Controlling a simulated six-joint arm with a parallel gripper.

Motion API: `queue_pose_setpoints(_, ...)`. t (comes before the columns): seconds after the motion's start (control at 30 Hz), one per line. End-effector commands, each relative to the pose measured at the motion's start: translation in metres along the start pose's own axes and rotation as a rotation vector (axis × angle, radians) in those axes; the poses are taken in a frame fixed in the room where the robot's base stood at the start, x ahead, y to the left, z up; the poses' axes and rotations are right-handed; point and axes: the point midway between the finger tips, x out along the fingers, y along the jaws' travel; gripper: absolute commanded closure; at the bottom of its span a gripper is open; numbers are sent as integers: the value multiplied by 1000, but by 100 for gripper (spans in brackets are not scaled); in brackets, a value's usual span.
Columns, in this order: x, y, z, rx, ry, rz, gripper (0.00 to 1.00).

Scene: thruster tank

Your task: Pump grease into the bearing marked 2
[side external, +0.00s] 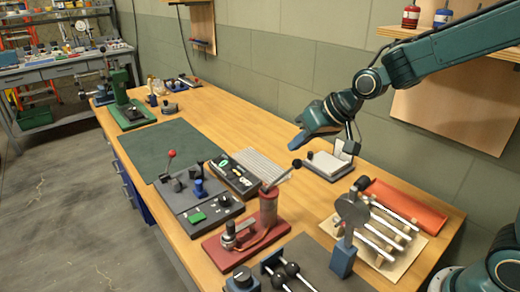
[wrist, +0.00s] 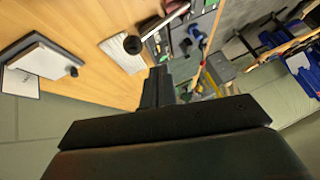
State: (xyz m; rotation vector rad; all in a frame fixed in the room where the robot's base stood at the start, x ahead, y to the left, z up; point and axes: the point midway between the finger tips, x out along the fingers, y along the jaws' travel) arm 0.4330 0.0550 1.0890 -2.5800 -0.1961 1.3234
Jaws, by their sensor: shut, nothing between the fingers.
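A red device that looks like a hand pump has a red base and an upright red cylinder (side external: 268,208). A pale lever slants up from it to a black ball knob (side external: 296,163). The knob also shows in the wrist view (wrist: 132,45), beyond and left of the fingers. My gripper (side external: 297,144) is shut and empty, in the air just above the knob and apart from it. Its closed fingers show in the wrist view (wrist: 158,84). I cannot make out any bearing marked 2 or any number.
A rack with several pale rods (side external: 385,230) and an orange tray (side external: 405,205) lie at right. A grey disc on a blue block (side external: 343,258) stands before them. A green mat (side external: 173,150) at left is mostly bare.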

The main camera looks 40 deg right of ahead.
Motion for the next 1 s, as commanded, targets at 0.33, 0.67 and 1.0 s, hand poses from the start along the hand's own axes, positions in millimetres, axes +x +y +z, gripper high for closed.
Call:
queue_pose_setpoints(0.33, 11, 8, 8, 0, 0, -1, 100)
queue_pose_setpoints(0.67, 11, 8, 8, 0, 1, -1, 100)
queue_pose_setpoints(1.0, 11, 8, 8, 0, 1, -1, 100)
